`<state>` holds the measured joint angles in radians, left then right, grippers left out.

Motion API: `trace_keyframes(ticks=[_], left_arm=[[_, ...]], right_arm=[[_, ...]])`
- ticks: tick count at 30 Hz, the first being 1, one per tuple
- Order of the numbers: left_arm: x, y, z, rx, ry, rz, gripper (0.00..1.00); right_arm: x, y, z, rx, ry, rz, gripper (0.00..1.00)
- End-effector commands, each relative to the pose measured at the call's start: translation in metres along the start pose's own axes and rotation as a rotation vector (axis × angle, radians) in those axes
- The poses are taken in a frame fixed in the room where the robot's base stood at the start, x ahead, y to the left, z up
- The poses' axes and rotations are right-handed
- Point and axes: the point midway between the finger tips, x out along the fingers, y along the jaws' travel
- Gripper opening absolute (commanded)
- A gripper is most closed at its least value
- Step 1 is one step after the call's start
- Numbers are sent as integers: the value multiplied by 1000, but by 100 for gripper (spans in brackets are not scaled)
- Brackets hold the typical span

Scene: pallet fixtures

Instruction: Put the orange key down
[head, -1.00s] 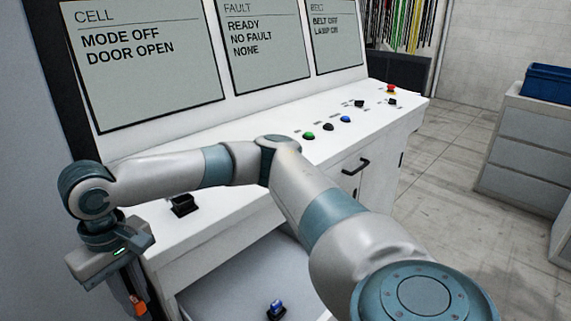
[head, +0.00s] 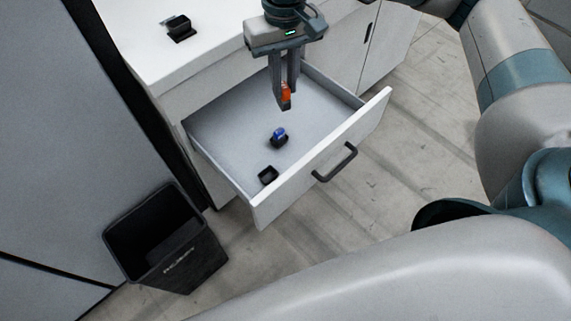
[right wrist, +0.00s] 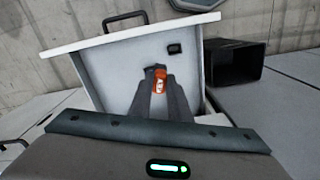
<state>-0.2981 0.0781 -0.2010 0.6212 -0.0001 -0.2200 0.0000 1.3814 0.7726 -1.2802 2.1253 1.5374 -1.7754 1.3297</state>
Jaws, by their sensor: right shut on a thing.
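The orange key (head: 286,91) is held between the fingertips of my right gripper (head: 284,98), above the open drawer (head: 222,121). In the right wrist view the orange key (right wrist: 159,81) also shows between the finger ends (right wrist: 158,88), over the drawer. Inside the drawer a blue key (head: 279,133) stands in a small black holder (head: 279,143). A second small black holder (head: 268,175) near the drawer front looks empty; it also shows in the right wrist view (right wrist: 174,49). My left gripper is not in view.
A black bin (head: 190,253) stands on the floor left of the drawer. The drawer front has a dark handle (head: 335,162). A black switch (head: 179,27) sits on the white console top (head: 139,53).

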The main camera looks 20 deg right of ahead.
Motion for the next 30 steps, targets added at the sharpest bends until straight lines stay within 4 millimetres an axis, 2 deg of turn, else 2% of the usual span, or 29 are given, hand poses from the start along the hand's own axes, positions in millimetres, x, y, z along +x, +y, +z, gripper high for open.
trace_keyframes(ticks=[20,26,30], left_arm=[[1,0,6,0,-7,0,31],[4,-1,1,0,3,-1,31],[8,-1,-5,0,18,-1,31]], right_arm=[[4,-1,0,-37,-1,0,0],[21,-6,-2,-204,-3,1,0],[42,-13,-4,-411,-4,-1,0]])
